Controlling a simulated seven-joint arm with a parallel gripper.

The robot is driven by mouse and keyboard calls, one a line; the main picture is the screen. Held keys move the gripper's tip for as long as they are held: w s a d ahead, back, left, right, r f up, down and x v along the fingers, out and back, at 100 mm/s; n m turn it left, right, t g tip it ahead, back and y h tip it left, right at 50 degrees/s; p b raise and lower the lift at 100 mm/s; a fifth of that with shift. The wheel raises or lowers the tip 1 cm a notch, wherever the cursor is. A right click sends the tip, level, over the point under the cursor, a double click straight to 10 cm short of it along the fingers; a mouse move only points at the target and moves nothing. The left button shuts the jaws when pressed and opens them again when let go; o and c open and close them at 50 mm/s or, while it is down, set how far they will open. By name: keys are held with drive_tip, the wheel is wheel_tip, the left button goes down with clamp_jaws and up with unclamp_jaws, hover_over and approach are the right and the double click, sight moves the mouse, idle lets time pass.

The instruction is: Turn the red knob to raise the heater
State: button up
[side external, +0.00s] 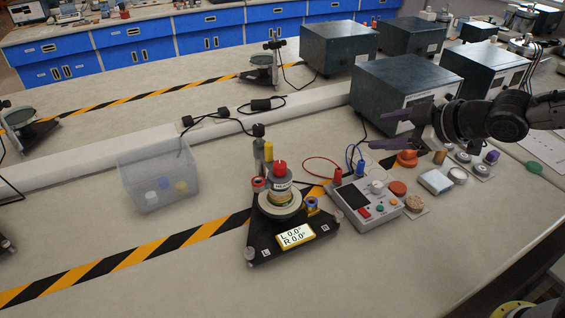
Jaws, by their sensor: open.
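A dark triangular stand carries a grey cylindrical heater (280,189) in a pale ring, at the middle of the bench. A red knob (280,168) sits on top of the cylinder. A second, smaller red-topped part (259,184) stands on its left, and a blue-ringed brass part (312,205) on its right. A small display (296,236) on the stand reads L 0.0°, R 0.0°. My gripper (382,130) reaches in from the right with its fingers spread. It is open, empty and well apart from the stand, up and right of it.
A control box (365,203) with red and blue leads stands right of the stand. Several small discs and blocks (436,182) lie beyond it, below my gripper. A dark power box (405,90) is behind. A clear bin (158,178) stands left. The front bench is clear.

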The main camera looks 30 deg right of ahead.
wheel_tip(320, 180, down, 6)
drive_tip(key=d+n+g+h, duration=0.2)
drive_tip(key=n+g+h, duration=0.3)
drive_tip(key=n+h, duration=0.15)
drive_tip(key=w+a+r+n+t+h, duration=0.3)
drive_tip(key=w+a+n+t+h, duration=0.15)
drive_tip(key=a+n+h, duration=0.5)
drive_tip(key=n+t+y, duration=0.4)
drive_tip(key=t, duration=0.1)
approach(279, 171)
drive_tip(key=shift+g, duration=0.25)
drive_tip(key=x, duration=1.1)
drive_tip(key=shift+w+d+r, duration=0.1)
drive_tip(key=shift+w+r, duration=0.15)
drive_tip(key=shift+w, duration=0.05)
clamp_jaws()
